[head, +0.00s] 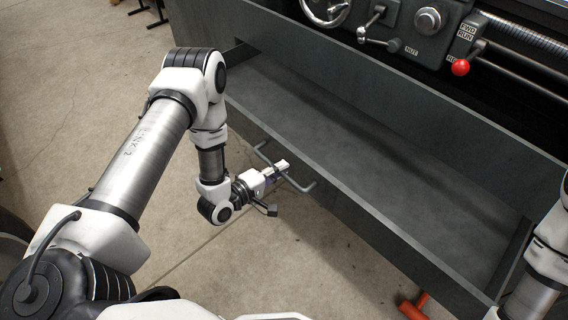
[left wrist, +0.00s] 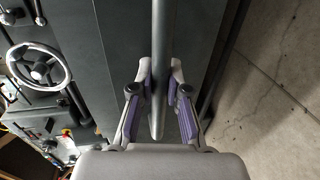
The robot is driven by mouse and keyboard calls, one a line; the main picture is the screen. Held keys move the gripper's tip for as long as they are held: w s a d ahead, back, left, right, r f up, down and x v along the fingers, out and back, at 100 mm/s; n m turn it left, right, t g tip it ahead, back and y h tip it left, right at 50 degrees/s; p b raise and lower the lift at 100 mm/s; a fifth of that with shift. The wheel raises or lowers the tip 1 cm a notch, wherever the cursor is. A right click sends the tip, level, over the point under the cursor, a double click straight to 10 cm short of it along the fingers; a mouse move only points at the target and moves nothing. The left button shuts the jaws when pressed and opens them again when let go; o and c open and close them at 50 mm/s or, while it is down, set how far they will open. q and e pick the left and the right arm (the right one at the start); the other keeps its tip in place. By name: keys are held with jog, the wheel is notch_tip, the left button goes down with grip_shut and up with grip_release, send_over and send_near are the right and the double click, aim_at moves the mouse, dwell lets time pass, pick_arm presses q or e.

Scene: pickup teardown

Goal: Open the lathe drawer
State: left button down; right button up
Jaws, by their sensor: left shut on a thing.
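The lathe drawer (head: 330,125) is a long dark grey box under the lathe. It stands pulled out, with its empty inside showing. Its front carries a grey bar handle (head: 306,188). My left gripper (head: 281,172) is at this handle, outside the drawer front. In the left wrist view the handle bar (left wrist: 159,50) runs between the two purple-padded fingers of the left gripper (left wrist: 160,85), which is shut on it. Part of the handle is hidden by the fingers in the head view. My right arm shows at the right edge, but its gripper is out of view.
The lathe (head: 390,30) stands behind the drawer, with a handwheel (head: 325,10) and a red knob (head: 460,67). An orange object (head: 414,304) lies on the floor near the drawer's right end. The concrete floor (head: 270,250) in front is otherwise clear.

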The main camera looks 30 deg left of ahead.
pick_arm(q)
jog(key=c, duration=1.1)
grip_release()
jog(key=shift+c, duration=0.2)
jog(key=v, duration=1.2)
jog(key=shift+f, duration=0.1)
